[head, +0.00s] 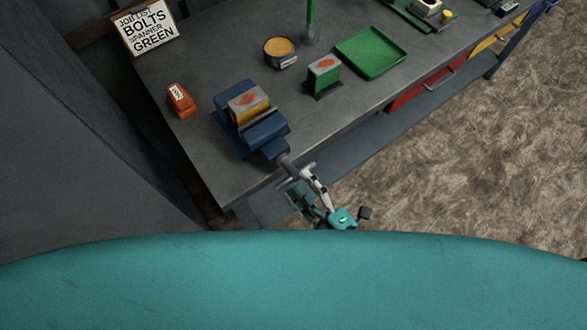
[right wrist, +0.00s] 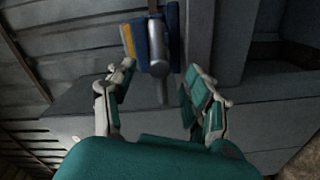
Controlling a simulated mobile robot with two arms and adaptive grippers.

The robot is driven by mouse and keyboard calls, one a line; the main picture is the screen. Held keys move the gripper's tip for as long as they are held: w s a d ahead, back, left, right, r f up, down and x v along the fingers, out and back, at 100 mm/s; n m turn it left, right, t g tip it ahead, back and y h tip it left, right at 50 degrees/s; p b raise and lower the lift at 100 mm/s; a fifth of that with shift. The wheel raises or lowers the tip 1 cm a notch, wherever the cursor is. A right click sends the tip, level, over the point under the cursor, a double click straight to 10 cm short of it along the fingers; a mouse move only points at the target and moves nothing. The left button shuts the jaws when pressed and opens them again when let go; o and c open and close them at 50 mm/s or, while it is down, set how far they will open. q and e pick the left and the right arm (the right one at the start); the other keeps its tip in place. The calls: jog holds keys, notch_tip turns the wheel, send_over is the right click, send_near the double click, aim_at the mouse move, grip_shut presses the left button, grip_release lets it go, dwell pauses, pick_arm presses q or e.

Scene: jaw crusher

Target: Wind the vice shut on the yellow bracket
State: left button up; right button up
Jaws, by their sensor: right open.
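The blue vice (head: 262,134) stands at the near edge of the grey bench. The yellow bracket (head: 243,115), with a red mark on its grey top, sits between the vice jaws. Whether the jaws touch it I cannot tell. The vice screw (head: 285,161) sticks out past the bench edge and carries a crossbar handle (head: 304,173). My right gripper (head: 299,183) is at the handle with fingers apart. In the right wrist view the screw (right wrist: 156,48) and the handle (right wrist: 162,92) lie between its open fingers (right wrist: 160,76), with gaps on both sides. My left gripper is not seen.
On the bench (head: 205,150) are an orange block (head: 180,100), a round tin (head: 279,50), a green block (head: 323,77) and a green tray (head: 372,52). A sign (head: 146,27) stands at the back left. The floor (head: 440,170) to the right is clear.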

aim_at(297, 180)
jog(key=shift+p+x, duration=0.3)
jog(key=shift+x, duration=1.6)
